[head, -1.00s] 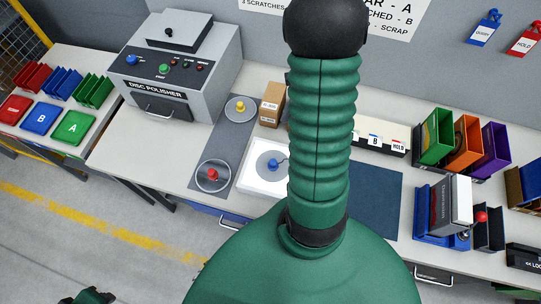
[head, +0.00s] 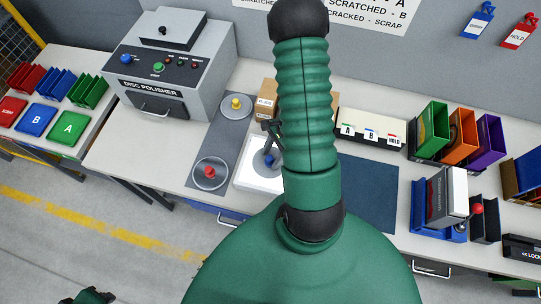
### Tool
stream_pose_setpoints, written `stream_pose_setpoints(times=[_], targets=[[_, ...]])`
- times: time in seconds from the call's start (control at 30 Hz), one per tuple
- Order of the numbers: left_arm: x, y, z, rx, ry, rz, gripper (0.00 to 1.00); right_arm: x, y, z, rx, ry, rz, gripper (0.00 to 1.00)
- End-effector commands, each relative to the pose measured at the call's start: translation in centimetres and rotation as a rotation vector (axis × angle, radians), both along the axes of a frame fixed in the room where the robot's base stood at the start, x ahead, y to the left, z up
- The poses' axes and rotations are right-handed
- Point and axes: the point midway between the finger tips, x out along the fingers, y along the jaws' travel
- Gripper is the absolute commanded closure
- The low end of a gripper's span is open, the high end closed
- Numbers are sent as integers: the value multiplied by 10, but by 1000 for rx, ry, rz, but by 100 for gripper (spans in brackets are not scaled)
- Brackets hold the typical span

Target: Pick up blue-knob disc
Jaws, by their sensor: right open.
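The blue-knob disc (head: 269,161) lies on a white square pad (head: 247,181) on the bench. Its knob shows just left of the green arm. The arm and gripper hide much of the disc. My right gripper (head: 271,141), dark and small, is open. It shows at the arm's left edge, close to the blue knob in the picture. I cannot tell whether it touches the knob.
A red-knob disc (head: 210,173) and a yellow-knob disc (head: 236,105) lie on a grey mat nearby. A cardboard box (head: 265,101) stands behind. The disc polisher (head: 170,70) is at left, sorting racks (head: 434,130) at right. A dark blue mat (head: 368,195) is bare.

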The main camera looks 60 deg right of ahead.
Motion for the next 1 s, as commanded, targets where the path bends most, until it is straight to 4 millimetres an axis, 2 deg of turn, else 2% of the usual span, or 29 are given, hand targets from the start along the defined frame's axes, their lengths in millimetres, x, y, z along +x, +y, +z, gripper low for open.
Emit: stream_pose_setpoints(times=[0.17, 0.53, 1.0], targets=[[0, 0, 0, 0, 0, 0, 64, 0, 1, 1, -2, -1, 1, 53], [0, 0, 0, 0, 0, 1, 64, 0, -1, 0, 1, 0, 0, 100], [0, 0, 3, 0, 0, 0, 64, 1, -2, 4, -1, 0, 1, 100]])
